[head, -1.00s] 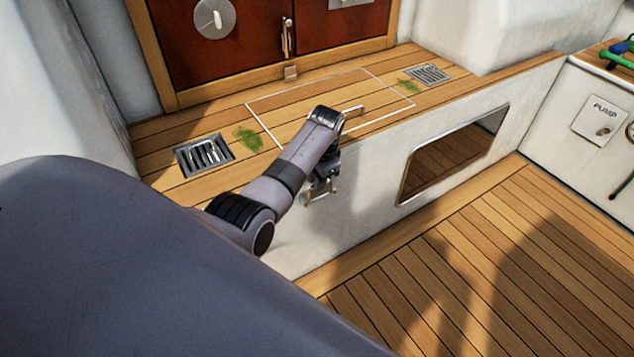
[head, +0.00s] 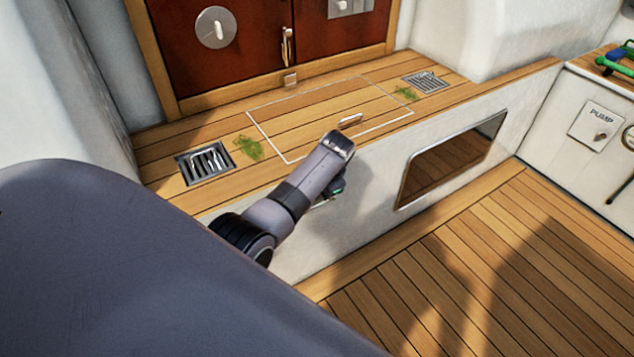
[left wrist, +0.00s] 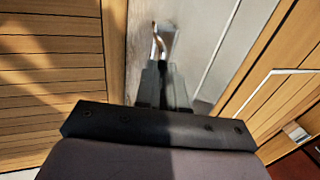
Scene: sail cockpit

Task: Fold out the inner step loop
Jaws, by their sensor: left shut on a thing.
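A small bent metal loop (left wrist: 158,43) shows in the left wrist view, on a grey metal plate (left wrist: 167,32) against the pale wall face. I take it to be the step loop; I cannot tell whether it is the inner one. My left gripper (left wrist: 166,78) is shut on the loop, with the fingers at its near end. In the head view, my wrist sits in front of the white riser (head: 380,185) below the wooden ledge. It hides the fingers and most of the loop. My right gripper is not in view.
The ledge holds a white-outlined panel (head: 300,98) with a small metal pull (head: 350,120), a left drain grate (head: 205,163), a right grate (head: 426,82) and green weed patches (head: 247,148). A framed recess (head: 450,160) lies right of my wrist. The cockpit floor (head: 480,250) is clear.

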